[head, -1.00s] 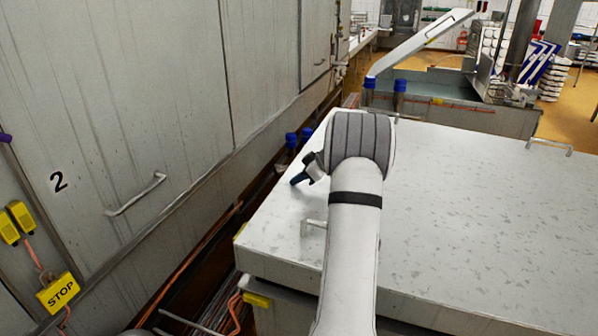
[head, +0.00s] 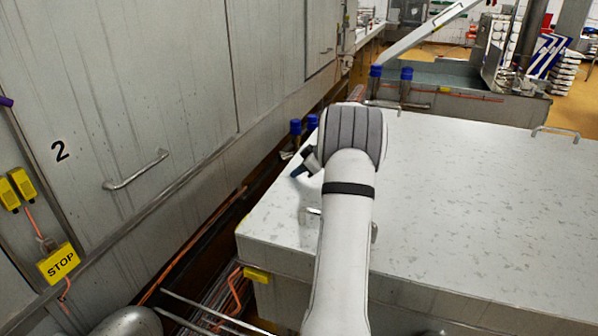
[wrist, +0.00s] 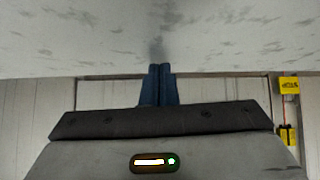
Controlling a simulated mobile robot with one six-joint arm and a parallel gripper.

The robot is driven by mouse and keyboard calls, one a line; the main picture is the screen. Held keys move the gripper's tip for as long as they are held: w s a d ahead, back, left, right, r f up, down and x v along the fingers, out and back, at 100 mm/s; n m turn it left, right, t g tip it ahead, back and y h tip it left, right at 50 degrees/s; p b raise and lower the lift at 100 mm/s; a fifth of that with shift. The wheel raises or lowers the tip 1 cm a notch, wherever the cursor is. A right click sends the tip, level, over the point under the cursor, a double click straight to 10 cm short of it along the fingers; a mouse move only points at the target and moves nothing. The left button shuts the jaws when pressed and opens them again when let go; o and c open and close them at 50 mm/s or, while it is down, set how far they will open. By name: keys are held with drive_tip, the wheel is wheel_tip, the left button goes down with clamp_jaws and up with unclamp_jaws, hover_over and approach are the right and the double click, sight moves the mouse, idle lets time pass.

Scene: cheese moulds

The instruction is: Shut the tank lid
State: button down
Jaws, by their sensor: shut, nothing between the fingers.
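The tank lid (head: 470,200) is a large, pale, speckled flat panel. It lies about level over the near tank (head: 285,297), and no clear gap shows along its visible front left edge. My arm hides part of the lid and a handle.
A grey panelled wall (head: 130,110) with a bar handle and a yellow STOP box (head: 59,263) stands left. Pipes run in the narrow gap between wall and tank. Another tank with a raised lid (head: 425,30) stands behind. A handle (head: 556,132) shows at the lid's far right.

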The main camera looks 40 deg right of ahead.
drive_tip(key=shift+w+a+r+b, duration=0.1)
drive_tip(key=shift+w+r+b, duration=0.1)
drive_tip(key=shift+r, duration=0.55)
drive_tip(key=shift+w+a+r+b, duration=0.1)
drive_tip(key=shift+r+b, duration=0.1)
drive_tip(key=shift+r, duration=0.5)
drive_tip(key=v, duration=1.1)
drive_tip(key=shift+d+r, duration=0.15)
drive_tip(key=shift+d, duration=0.1)
drive_tip(key=shift+w, duration=0.1)
drive_tip(key=s+a+r+m+g+p, duration=0.2)
drive_tip(key=a, duration=1.1)
drive_tip(key=s+a+r+m+g+p, duration=0.1)
drive_tip(key=s+a+r+g+p, duration=0.1)
drive_tip(key=a, duration=1)
drive_tip(key=s+a+f+m+h+p, duration=0.1)
drive_tip(key=s+a+h+p, duration=0.1)
drive_tip(key=s+a, duration=0.6)
drive_tip(key=s+a+f+m+g+h+p, duration=0.1)
drive_tip(key=s+a+m+h+p, duration=0.1)
drive_tip(key=s+a, duration=0.6)
drive_tip(key=s, duration=0.3)
drive_tip(key=shift+s+a+f, duration=0.2)
drive_tip(key=shift+a+f, duration=0.05)
drive_tip(key=shift+f, duration=0.15)
